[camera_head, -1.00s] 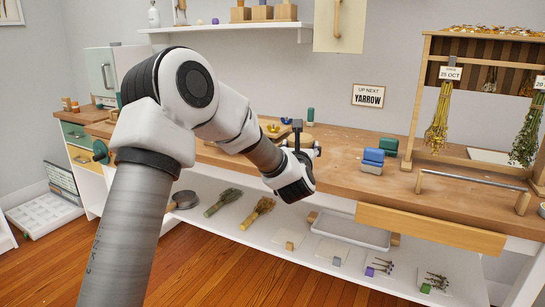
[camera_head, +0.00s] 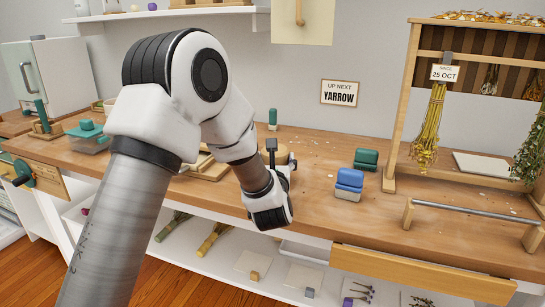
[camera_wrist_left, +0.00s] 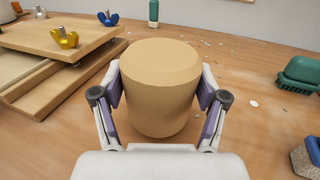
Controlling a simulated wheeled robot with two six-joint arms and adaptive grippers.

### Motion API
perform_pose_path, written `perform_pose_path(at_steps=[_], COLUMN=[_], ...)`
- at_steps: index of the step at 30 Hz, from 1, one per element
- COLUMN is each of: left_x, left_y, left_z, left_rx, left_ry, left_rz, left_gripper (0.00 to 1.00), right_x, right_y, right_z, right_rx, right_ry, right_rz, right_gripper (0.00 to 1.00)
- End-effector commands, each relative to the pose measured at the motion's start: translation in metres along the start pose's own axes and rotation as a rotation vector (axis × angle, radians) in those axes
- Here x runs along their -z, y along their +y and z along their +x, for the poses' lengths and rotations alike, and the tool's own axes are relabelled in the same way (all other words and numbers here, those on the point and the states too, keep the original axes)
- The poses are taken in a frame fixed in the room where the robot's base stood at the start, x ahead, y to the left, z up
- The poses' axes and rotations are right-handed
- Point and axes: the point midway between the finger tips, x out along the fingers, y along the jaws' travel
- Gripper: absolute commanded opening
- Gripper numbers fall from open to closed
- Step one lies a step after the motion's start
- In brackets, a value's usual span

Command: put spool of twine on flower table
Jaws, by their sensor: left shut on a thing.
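A tan, rounded spool of twine (camera_wrist_left: 160,85) fills the middle of the left wrist view. My left gripper (camera_wrist_left: 161,92) is shut on its two sides. In the head view the left gripper (camera_head: 281,172) is over the front part of the wooden table (camera_head: 330,215), and only a little of the spool shows behind it. I cannot tell whether the spool touches the tabletop. No label tells me which surface is the flower table. My right gripper is not in view.
A wooden press (camera_wrist_left: 60,55) with wing nuts lies close left of the spool. Blue (camera_head: 349,184) and green (camera_head: 366,159) brushes stand to the right. A metal bar on wooden posts (camera_head: 470,210) and a flower drying rack (camera_head: 400,130) are farther right. Small scraps dot the tabletop.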

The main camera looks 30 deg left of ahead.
Motion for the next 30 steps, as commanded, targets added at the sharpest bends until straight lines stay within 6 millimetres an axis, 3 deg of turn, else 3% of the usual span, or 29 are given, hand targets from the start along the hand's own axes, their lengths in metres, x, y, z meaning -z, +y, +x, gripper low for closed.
perform_pose_path(at_steps=[1,3,13,14,15,28,30], left_x=[0.01,0.009,0.014,0.012,0.012,0.005,0.008], left_y=[-0.001,-0.001,-0.001,-0.001,-0.001,-0.001,-0.002], left_z=[-0.005,-0.006,-0.006,-0.006,-0.006,-0.005,-0.013], left_rx=[0.001,0.001,0.0,0.0,0.0,0.0,0.002], left_ry=[0.001,0.0,0.001,0.002,0.002,0.001,0.002], left_rz=[0.003,0.0,-0.001,-0.001,-0.001,-0.001,0.002], left_gripper=[0.35,0.29,0.29,0.83,0.97,0.98,0.98], right_x=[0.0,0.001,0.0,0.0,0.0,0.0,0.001], right_y=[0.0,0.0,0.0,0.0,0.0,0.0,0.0], right_z=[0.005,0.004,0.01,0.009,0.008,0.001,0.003], right_rx=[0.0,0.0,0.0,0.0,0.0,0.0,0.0], right_ry=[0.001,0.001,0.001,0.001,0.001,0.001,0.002], right_rz=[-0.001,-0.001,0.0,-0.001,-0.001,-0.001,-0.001], right_gripper=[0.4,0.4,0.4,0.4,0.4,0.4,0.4])
